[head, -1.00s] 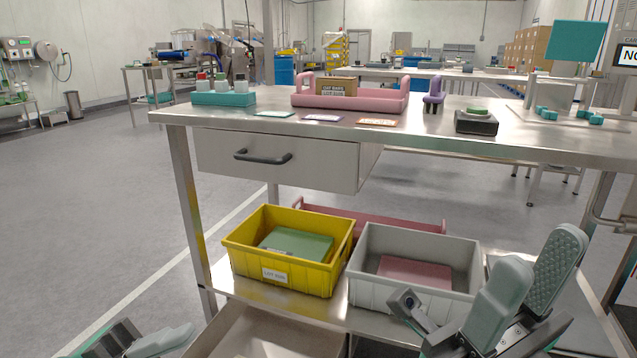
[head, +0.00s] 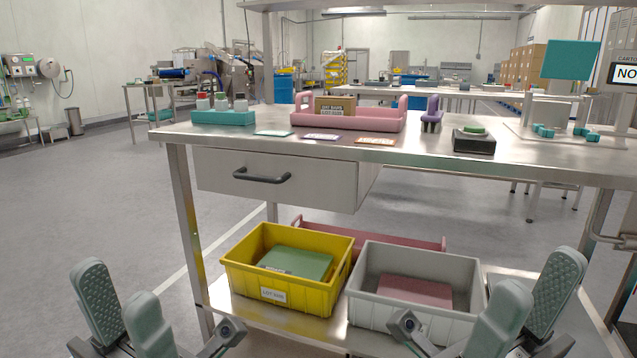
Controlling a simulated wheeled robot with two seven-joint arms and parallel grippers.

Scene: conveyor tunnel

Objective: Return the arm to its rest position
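My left gripper (head: 123,312) is at the lower left of the head view, in front of the workbench. Its two grey-green padded fingers stand apart with nothing between them, so it is open. My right gripper (head: 527,308) is at the lower right, in front of the grey bin. Its two fingers are also apart and empty. Neither gripper appears to touch anything. The lower ends of both arms are cut off by the frame.
A steel workbench (head: 430,152) carries a pink tray (head: 350,122), a teal bottle rack (head: 222,117), cards and a green-button box (head: 474,145). On its lower shelf stand a yellow bin (head: 318,297) and a grey bin (head: 372,311). Open floor (head: 80,220) lies to the left.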

